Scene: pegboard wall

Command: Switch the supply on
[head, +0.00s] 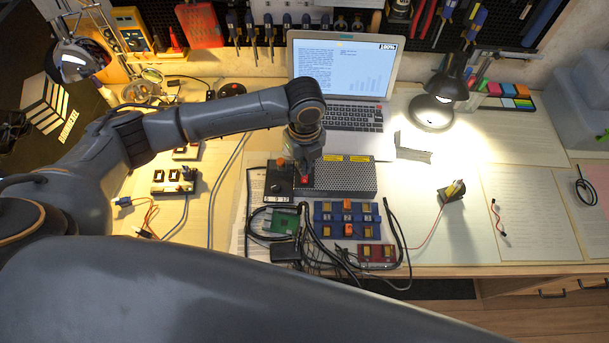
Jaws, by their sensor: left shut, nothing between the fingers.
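The supply (345,178) is a grey box with a perforated metal top and yellow labels along its back edge. It lies on the bench in front of the laptop. A red switch (305,180) shows at its left end, on a dark panel. My left gripper (304,168) points down right over this left end, shut and empty, its tips very close to the red switch. I cannot tell whether they touch it. The gripper hides part of the panel, and the switch's position cannot be read. My right gripper is not in view.
A dark box with an orange knob (280,162) stands just left of the supply. In front lie a green circuit board (284,222), a blue module rack (330,218) and loose black cables. The laptop (345,68) is behind; a lit lamp (440,95) stands right. Papers cover the right side.

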